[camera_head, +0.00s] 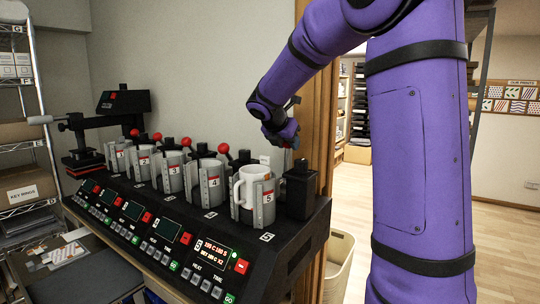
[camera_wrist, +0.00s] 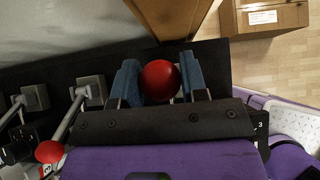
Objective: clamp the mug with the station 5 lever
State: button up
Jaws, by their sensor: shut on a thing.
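A white mug (camera_head: 246,184) stands upright in the station 5 holder, its handle to the left. The grey clamp plate marked 5 (camera_head: 268,199) is around its front right. My gripper (camera_wrist: 160,82) is shut on a red ball knob (camera_wrist: 158,74), one blue-grey finger on each side of it. In the head view my gripper (camera_head: 288,137) is above and behind the mug, over the station 5 end of the press; the knob and lever arm are hidden there.
Stations 1 to 4 stand in a row to the left, with red-knobbed levers (camera_head: 223,148) and grey holders. A neighbouring red knob (camera_wrist: 48,152) is at lower left in the wrist view. A wooden post (camera_head: 318,130) is close behind my gripper. A lit control panel (camera_head: 215,252) is in front.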

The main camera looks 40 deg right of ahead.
jog(key=o, duration=0.7)
jog(key=shift+c, duration=0.2)
jog(key=shift+s+a+r, duration=0.1)
jog(key=shift+a+r, duration=0.1)
jog(key=shift+r, duration=0.9)
jog(key=shift+s+a+r, duration=0.1)
jog(key=shift+a+r, duration=0.1)
jog(key=shift+r, duration=0.85)
jog(key=shift+a+r, duration=0.2)
jog(key=shift+r, duration=0.9)
jog(key=shift+a, duration=0.1)
jog(key=v, duration=0.6)
jog(key=shift+s, duration=0.1)
